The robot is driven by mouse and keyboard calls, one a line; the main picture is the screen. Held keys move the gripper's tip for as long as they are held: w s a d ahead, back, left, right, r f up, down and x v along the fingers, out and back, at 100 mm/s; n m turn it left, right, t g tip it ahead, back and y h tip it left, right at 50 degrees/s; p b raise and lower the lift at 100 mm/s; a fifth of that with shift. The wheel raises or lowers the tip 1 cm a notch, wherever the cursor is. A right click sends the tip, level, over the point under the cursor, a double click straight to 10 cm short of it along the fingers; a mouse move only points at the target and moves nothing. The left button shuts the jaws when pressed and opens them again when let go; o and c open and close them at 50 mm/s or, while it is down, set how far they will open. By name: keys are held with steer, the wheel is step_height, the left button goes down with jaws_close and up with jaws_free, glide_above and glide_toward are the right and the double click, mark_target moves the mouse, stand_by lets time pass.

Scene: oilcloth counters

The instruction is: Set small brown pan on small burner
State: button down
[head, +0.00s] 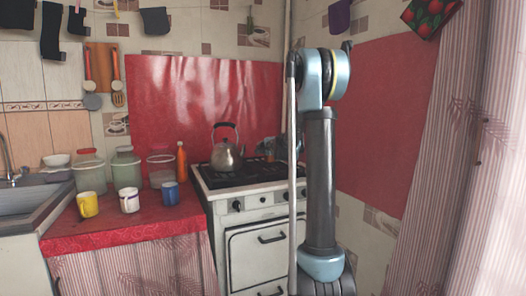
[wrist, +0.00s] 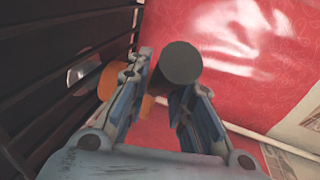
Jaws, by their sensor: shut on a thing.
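My gripper (wrist: 163,88) is shut on the dark, round handle (wrist: 181,63) of the small brown pan, between its two blue fingers in the wrist view. Orange-brown parts of the pan (wrist: 110,82) show behind the left finger; the rest is hidden by the fingers. In the head view my gripper (head: 283,148) is over the right back part of the stove, partly behind my arm. The stove (head: 256,190) is white with a dark top grate. The small burner cannot be made out. Whether the pan touches the grate cannot be told.
A metal kettle (head: 227,156) stands on the left back of the stove. An orange bottle (head: 181,163), jars and yellow, white and blue mugs (head: 170,193) stand on the red counter (head: 110,228) at left. Red sheeting (head: 205,95) covers the wall behind the stove.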

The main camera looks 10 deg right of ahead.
steer(key=shift+f, duration=0.4)
steer(key=c, duration=1.3)
jaws_free()
steer(key=shift+c, duration=0.2)
steer(key=v, duration=1.1)
steer(key=s+a+f+n+g, duration=0.1)
steer(key=s+a+f+n, duration=0.1)
steer(key=s, duration=0.3)
steer(key=s+a+f+n+g, duration=0.1)
steer(key=s+f+n+g, duration=0.1)
steer(key=s, duration=0.4)
steer(key=s+d+f+n+g+h, duration=0.1)
steer(key=s+d+f+n+g, duration=0.1)
steer(key=s+f, duration=0.5)
steer(key=s+d+f+n+g+h, duration=0.1)
steer(key=s+f+n+g, duration=0.3)
steer(key=s, duration=1.5)
steer(key=s+d+f+n+g+h, duration=0.2)
steer(key=s+f+n, duration=0.3)
steer(key=s+f, duration=0.6)
steer(key=s+d+g, duration=0.1)
steer(key=s, duration=0.1)
steer(key=shift+s, duration=0.3)
